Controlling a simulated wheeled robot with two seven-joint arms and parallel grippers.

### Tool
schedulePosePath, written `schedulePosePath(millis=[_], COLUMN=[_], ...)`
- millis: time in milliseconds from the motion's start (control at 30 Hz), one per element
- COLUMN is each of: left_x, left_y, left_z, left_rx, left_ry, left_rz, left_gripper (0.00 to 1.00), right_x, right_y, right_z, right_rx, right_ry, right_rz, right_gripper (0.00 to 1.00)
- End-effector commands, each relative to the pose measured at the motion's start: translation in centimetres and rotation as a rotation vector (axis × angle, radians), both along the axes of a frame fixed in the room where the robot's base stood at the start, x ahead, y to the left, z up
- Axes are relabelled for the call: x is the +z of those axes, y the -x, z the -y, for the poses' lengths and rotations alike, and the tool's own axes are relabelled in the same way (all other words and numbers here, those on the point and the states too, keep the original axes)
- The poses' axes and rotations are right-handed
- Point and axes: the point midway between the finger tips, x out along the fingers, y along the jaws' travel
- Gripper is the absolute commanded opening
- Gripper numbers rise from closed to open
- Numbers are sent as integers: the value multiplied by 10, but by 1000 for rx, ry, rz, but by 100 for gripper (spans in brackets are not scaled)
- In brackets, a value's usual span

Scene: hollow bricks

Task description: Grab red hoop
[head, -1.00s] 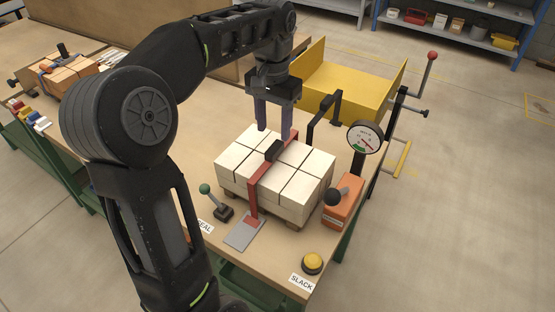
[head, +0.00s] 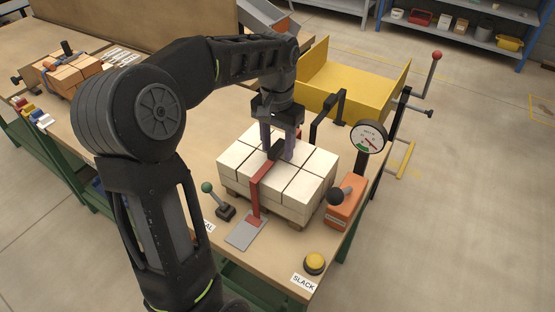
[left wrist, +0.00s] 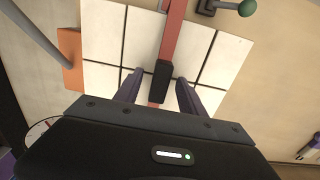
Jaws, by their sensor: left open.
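The red hoop (head: 260,183) is a flat red band running over the top and down the near side of a block of white bricks (head: 310,180). A black block sits on the band at the top; in the left wrist view the red hoop (left wrist: 173,33) runs under this block. My left gripper (head: 277,152) is open, pointing down over the bricks. In the left wrist view its fingers (left wrist: 160,84) stand on either side of the black block, with a gap at each side. Whether the fingertips touch the bricks is unclear. My right gripper is not in view.
A green-knobbed lever (head: 207,188), a dial gauge (head: 367,138), an orange unit (head: 345,205) and a yellow button (head: 314,262) surround the bricks. A black bent bar (head: 325,115) and a yellow tray (head: 350,85) stand behind. Another strapped brick stack (head: 75,75) lies far left.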

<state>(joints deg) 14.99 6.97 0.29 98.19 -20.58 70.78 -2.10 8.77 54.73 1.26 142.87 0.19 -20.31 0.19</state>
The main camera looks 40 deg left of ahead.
Motion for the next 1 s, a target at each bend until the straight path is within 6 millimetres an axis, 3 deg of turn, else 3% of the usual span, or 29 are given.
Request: schedulePosePath(millis=[133, 700, 1000], left_x=[-9, -9, -9], left_y=[0, 0, 0], left_z=[0, 0, 0], left_rx=[0, 0, 0], left_ry=[0, 0, 0], left_rz=[0, 1, 1], left_gripper=[47, 46, 22], right_x=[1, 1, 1], right_y=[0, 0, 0], right_z=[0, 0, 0], right_rx=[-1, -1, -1], right_ry=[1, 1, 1], right_rz=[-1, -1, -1], right_gripper=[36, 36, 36])
